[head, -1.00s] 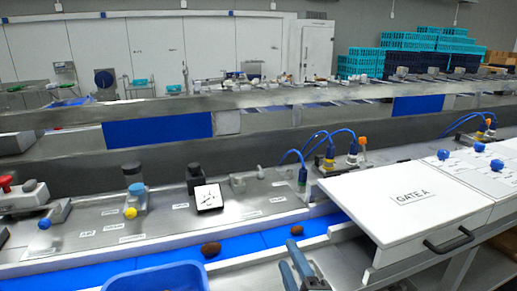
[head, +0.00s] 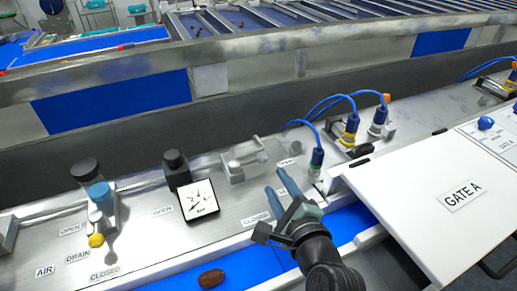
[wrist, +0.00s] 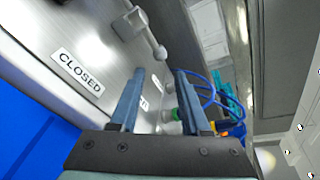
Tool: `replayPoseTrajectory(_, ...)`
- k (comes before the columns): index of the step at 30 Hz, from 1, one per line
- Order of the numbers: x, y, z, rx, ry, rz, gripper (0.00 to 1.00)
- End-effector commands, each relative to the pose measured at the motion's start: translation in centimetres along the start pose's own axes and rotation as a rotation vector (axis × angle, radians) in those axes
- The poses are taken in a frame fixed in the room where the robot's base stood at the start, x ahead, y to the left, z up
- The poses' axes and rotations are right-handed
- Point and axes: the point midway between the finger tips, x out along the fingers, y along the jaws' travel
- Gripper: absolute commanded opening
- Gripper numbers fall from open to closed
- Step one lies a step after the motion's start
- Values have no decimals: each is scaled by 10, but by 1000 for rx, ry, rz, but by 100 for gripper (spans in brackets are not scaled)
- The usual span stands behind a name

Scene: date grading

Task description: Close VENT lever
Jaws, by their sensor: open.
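A metal lever (head: 245,160) with a pale grey knob is mounted on the steel panel, right of the square gauge. Its rod and round knob (wrist: 160,52) also show in the wrist view, just beyond the fingertips. My gripper (head: 276,183) is open and empty, close to the right of this lever and apart from it. In the wrist view my gripper (wrist: 160,74) has its two blue-grey fingers spread. A CLOSED label (head: 256,218) lies left of the gripper and an OPEN label (head: 288,162) beyond it. I cannot read a VENT label; the gripper hides part of the panel.
Blue-cabled sensors (head: 316,160) stand close on the right, beside the white GATE A cover (head: 440,190). A date (head: 212,278) lies on the blue belt.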

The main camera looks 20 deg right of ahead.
Motion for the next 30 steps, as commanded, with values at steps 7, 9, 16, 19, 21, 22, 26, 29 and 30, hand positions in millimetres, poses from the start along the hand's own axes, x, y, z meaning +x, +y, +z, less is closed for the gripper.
replayPoseTrajectory(7,37,-3,2,0,-2,0,47)
replayPoseTrajectory(9,49,-2,2,0,-1,2,47)
replayPoseTrajectory(16,84,-2,2,-1,-1,1,47)
replayPoseTrajectory(19,97,-2,2,-2,0,0,47)
replayPoseTrajectory(21,104,-1,1,0,0,1,47)
replayPoseTrajectory(22,107,-1,1,0,-1,0,47)
replayPoseTrajectory(26,116,0,1,-1,-1,1,47)
replayPoseTrajectory(29,120,-1,1,-2,0,-1,47)
replayPoseTrajectory(30,120,0,0,-2,0,0,47)
